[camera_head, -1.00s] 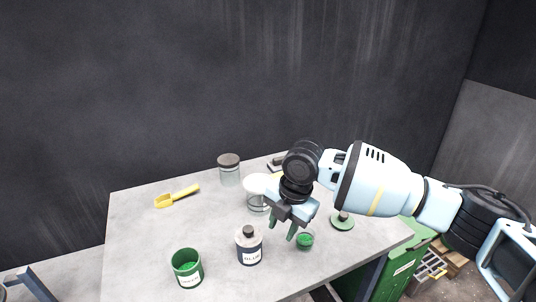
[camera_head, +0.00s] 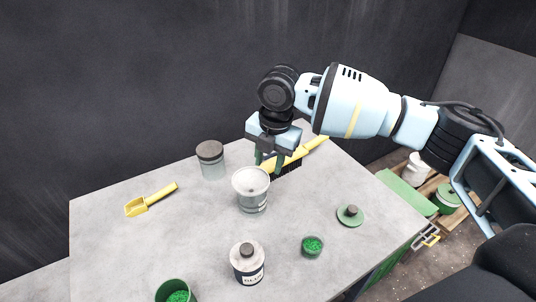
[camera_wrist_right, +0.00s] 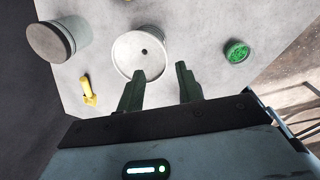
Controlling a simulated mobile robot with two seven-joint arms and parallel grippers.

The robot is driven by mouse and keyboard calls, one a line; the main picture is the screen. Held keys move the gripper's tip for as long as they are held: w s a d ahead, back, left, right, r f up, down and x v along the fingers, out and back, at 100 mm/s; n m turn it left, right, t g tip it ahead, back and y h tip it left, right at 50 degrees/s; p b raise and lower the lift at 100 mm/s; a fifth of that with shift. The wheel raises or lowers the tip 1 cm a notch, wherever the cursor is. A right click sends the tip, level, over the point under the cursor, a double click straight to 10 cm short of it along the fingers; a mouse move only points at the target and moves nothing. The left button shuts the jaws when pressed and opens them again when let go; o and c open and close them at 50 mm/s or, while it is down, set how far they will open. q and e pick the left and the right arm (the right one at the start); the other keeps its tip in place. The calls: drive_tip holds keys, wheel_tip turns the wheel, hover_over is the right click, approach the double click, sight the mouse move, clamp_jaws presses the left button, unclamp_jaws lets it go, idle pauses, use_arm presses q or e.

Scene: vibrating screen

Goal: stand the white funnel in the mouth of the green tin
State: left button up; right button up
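The white funnel (camera_head: 251,180) sits in the top of a clear glass jar (camera_head: 253,204) near the middle of the table. In the right wrist view the funnel (camera_wrist_right: 138,56) shows its round bowl and dark central hole. The green tin (camera_head: 176,291) is at the bottom edge of the head view, partly cut off, with green granules inside. My right gripper (camera_head: 269,160) is open and empty, just behind and right of the funnel. In the right wrist view its fingers (camera_wrist_right: 161,70) are apart, the left one close to the funnel's rim. My left gripper is not in view.
A labelled bottle (camera_head: 246,265) stands between the funnel and the front edge. A grey-lidded jar (camera_head: 211,160), yellow scoop (camera_head: 150,200), yellow brush (camera_head: 301,155), small dish of green granules (camera_head: 313,246) and green lid (camera_head: 351,215) are around.

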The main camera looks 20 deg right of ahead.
sight(265, 184)
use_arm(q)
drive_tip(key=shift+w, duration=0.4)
use_arm(e)
drive_tip(key=f, duration=0.5)
drive_tip(key=w+f, duration=0.1)
drive_tip(key=f, duration=0.1)
drive_tip(key=shift+a+f, duration=0.15)
drive_tip(key=shift+a, duration=0.15)
drive_tip(key=shift+s, duration=0.1)
clamp_jaws()
drive_tip(key=shift+r+p, duration=0.65)
drive_tip(key=shift+r, duration=1.15)
drive_tip(key=shift+r+p, duration=0.65)
drive_tip(key=shift+r, duration=1.15)
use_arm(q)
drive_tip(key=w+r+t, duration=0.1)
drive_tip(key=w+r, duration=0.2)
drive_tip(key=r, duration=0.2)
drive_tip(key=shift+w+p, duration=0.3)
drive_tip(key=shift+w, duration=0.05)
use_arm(e)
drive_tip(key=shift+r, duration=1)
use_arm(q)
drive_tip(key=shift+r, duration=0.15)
use_arm(e)
drive_tip(key=shift+r, duration=0.1)
